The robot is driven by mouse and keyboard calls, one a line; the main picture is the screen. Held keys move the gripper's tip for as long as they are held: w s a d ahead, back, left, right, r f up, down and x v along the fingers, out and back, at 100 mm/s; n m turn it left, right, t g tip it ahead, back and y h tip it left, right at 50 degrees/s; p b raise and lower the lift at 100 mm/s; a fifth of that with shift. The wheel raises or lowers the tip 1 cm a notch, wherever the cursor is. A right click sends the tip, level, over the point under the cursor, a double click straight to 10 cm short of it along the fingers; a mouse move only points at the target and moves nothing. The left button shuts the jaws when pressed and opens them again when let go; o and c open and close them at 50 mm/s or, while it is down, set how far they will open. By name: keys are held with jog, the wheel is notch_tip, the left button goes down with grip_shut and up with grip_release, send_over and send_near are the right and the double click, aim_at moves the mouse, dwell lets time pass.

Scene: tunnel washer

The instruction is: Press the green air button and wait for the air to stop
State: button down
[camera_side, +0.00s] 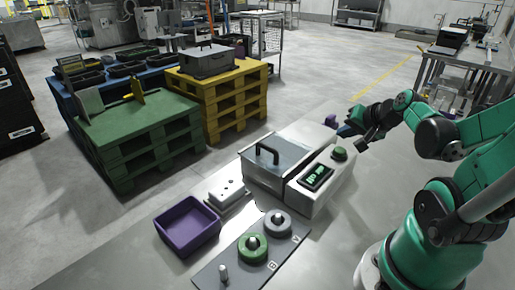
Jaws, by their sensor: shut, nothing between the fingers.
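A grey-white machine (328,196) stands on the table in the middle of the view. It has a metal lid (262,168) with a dark handle and a small display with green signs (316,178). A round green button (339,154) sits on its top, behind the display. My gripper (347,131) is shut and empty, its dark fingers pointing left. In the picture it is just above and behind the button, apart from it. The exact height over the button is hard to tell from this angle.
A purple tray (187,245) stands at the left of the table. A plate (215,272) in front bears a peg, a green ring (252,250) and a grey ring (277,225). A small purple thing (331,121) lies behind the machine. Pallets (140,140) stand beyond the table.

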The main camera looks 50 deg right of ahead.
aim_at(342, 151)
jog(key=shift+f, duration=0.8)
dwell(1.5)
jog(key=shift+f, duration=0.4)
jog(key=shift+f, duration=0.5)
dwell(0.6)
jog(key=shift+r, duration=0.95)
jog(key=shift+r, duration=0.1)
jog(key=shift+r, duration=2.4)
